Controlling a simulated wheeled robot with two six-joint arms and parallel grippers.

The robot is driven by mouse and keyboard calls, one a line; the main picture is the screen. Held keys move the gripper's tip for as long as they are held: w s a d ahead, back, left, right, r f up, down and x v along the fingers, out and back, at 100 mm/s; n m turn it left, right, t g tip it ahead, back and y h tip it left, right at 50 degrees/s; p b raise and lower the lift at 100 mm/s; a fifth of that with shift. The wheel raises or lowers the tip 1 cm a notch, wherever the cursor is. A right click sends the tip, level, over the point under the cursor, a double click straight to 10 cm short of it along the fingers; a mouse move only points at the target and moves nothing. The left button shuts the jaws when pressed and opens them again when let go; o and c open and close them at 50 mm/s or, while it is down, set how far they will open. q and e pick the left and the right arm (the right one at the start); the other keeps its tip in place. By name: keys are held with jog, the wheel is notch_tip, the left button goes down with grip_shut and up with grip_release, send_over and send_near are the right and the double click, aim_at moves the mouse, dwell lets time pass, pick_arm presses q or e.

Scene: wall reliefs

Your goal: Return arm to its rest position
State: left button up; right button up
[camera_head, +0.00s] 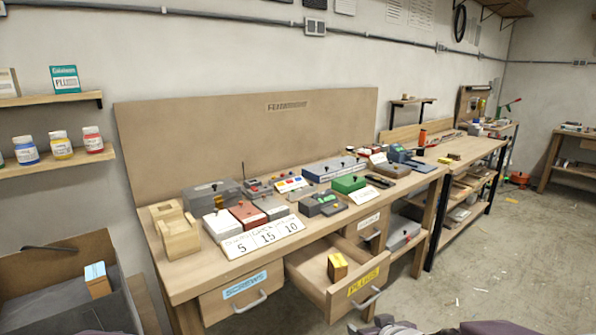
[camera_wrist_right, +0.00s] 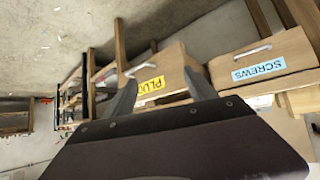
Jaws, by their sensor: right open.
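My right gripper (camera_wrist_right: 162,92) is open in the wrist view, its two dark fingers apart with nothing between them. Parts of my right arm show at the bottom edge of the head view, in front of the workbench (camera_head: 180,282). The drawer with the yellow PLUGS label (camera_head: 364,281) is pulled out and holds a small yellow-and-wood block (camera_head: 337,267). This drawer also shows beyond my fingers in the wrist view (camera_wrist_right: 170,68). The drawer with the blue SCREWS label (camera_head: 244,284) looks shut. My left gripper is out of view.
Several boxes and devices, including a green box (camera_head: 348,184), stand on the bench top. A card reading 5, 15, 10 (camera_head: 263,237) lies near its front edge. A grey bin (camera_head: 50,297) is at lower left. The floor (camera_head: 490,265) at right is mostly clear.

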jog(key=s+f+m+g+h, duration=0.1)
jog(key=s+f+g, duration=0.3)
jog(key=s, duration=0.4)
jog(key=s+f+m+g, duration=0.1)
jog(key=s+f+g, duration=0.3)
jog(key=s, duration=0.5)
notch_tip(320, 180, up, 16)
jog(key=p, duration=1.5)
jog(key=shift+d+f+g+p, duration=0.2)
jog(key=shift+d+g+p, duration=0.15)
jog(key=shift+d+g, duration=0.05)
